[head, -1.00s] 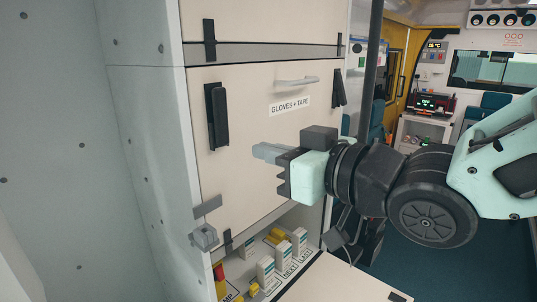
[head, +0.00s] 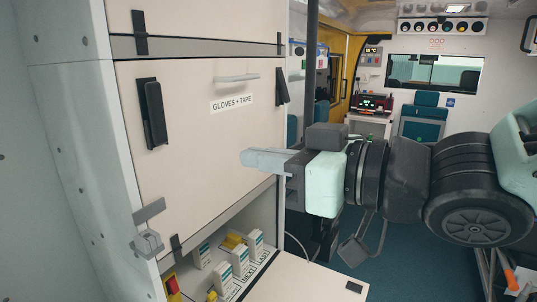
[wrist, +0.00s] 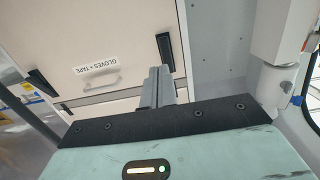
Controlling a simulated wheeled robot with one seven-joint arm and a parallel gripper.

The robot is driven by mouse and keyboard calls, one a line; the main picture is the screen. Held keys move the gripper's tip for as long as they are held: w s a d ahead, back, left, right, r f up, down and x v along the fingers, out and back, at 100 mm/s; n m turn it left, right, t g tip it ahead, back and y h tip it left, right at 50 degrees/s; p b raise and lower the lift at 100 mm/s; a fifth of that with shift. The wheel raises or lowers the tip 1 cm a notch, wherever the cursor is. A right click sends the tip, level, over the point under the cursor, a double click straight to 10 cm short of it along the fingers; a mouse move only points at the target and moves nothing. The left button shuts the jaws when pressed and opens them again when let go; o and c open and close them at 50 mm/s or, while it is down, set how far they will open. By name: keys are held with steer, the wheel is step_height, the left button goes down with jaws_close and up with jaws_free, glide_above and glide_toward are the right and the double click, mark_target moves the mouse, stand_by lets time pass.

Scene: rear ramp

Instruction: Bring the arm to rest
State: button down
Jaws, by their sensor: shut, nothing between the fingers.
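My gripper (head: 262,160) is in front of the cabinet door labelled "GLOVES + TAPE" (head: 190,150), with its fingers pointing left in the head view. The fingers are together with nothing between them. In the wrist view the closed fingers (wrist: 157,88) stick out past the dark front of the gripper, toward the same door (wrist: 100,45). The fingers overlap the door in the picture; I cannot tell the exact gap. My arm reaches in from the right, bent.
Below the door is an open compartment with several white boxes (head: 222,276) and a lowered flap (head: 310,284). A dark vertical pole (head: 310,60) stands behind the gripper. Blue seats (head: 424,117) and a monitor (head: 374,104) are farther back, with blue floor between.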

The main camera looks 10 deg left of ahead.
steer(key=d+f+m+h, duration=0.5)
steer(key=d+f+h, duration=0.55)
steer(key=f, duration=0.45)
steer(key=s+d+f+g+h, duration=0.2)
steer(key=s+d+f+g, duration=0.1)
steer(key=s, duration=0.4)
steer(key=s+d+f+g+h, duration=0.3)
steer(key=s+d, duration=0.3)
steer(key=s, duration=0.1)
steer(key=shift+d+f+m+b, duration=0.25)
steer(key=shift+d+m+b, duration=0.05)
steer(key=shift+m, duration=0.1)
steer(key=shift+w, duration=0.1)
